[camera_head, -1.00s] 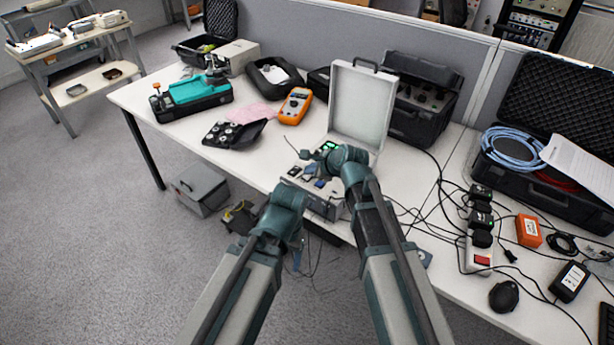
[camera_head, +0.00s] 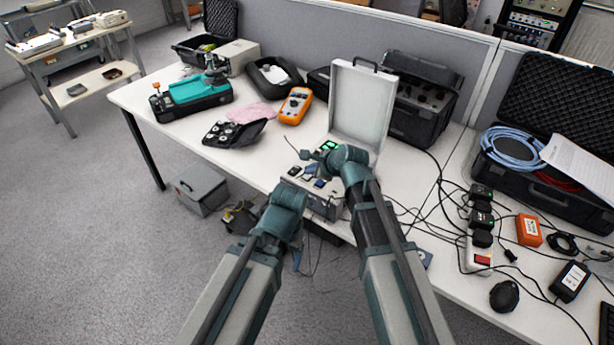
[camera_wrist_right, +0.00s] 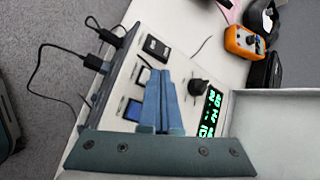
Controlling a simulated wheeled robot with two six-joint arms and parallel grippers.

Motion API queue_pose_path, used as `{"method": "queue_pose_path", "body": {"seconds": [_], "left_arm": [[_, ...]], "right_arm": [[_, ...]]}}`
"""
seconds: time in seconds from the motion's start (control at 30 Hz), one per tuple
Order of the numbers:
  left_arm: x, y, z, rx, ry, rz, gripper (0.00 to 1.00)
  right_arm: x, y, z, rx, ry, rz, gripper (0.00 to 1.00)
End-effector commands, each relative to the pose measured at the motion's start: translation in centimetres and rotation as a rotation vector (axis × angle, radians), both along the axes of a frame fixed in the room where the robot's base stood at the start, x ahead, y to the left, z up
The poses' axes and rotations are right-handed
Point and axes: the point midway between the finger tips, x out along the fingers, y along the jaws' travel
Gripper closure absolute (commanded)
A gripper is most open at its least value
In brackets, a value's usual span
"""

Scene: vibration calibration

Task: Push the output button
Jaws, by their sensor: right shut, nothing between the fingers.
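The calibrator is a silver case (camera_head: 320,200) with its lid (camera_head: 359,105) open, at the table's front edge. In the right wrist view its light panel (camera_wrist_right: 124,82) carries a dark square button (camera_wrist_right: 156,48), a blue-faced one (camera_wrist_right: 134,109) and another partly behind my fingers. A black knob (camera_wrist_right: 197,87) and a green-lit display (camera_wrist_right: 210,112) lie to the right. Button labels are unreadable, so I cannot tell which is output. My right gripper (camera_wrist_right: 161,76) is shut and empty over the panel among the buttons; contact is unclear. My left arm shows, but its gripper is hidden.
Black cables plug into the case's side. An orange multimeter (camera_head: 295,106), a black tray (camera_head: 235,133) and a teal device (camera_head: 199,90) stand to the left. A power strip (camera_head: 478,258) and loose cables lie to the right. The raised lid stands close behind the panel.

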Motion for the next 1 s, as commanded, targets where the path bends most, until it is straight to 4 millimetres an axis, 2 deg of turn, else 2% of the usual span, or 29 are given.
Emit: {"method": "queue_pose_path", "body": {"seconds": [0.2, 1.0], "left_arm": [[0.0, 0.0, -0.8, 0.000, 0.000, 0.000, 0.26], [0.0, 0.0, 0.2, 0.000, 0.000, 0.000, 0.26]], "right_arm": [[0.0, 0.0, -0.8, 0.000, 0.000, 0.000, 1.00], [0.0, 0.0, 0.2, 0.000, 0.000, 0.000, 1.00]]}}
